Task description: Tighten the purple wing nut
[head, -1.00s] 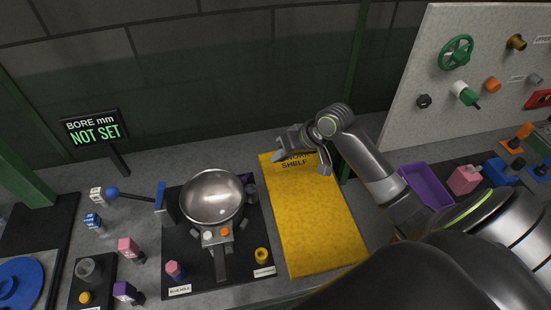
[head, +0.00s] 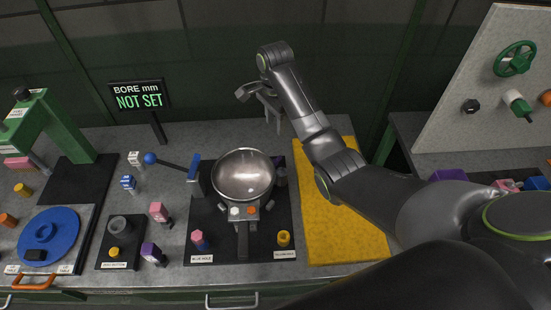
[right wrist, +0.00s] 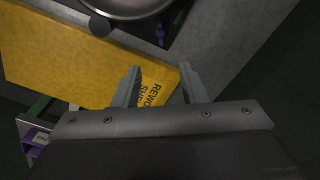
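The purple wing nut (right wrist: 160,33) shows in the right wrist view as a small purple piece on the dark plate beside the silver bowl (right wrist: 125,8). In the head view, a bit of purple (head: 279,160) shows just right of the silver bowl (head: 243,175), partly hidden behind a dark post. My right gripper (head: 258,108) is raised behind and above the bowl in the head view. My left gripper is in neither view.
A yellow rework shelf mat (head: 345,240) lies right of the black fixture plate (head: 275,220). A blue-knobbed lever (head: 172,165) stands left of the bowl. Several small coloured blocks stand on the grey bench. A sign (head: 138,95) reads "BORE mm NOT SET".

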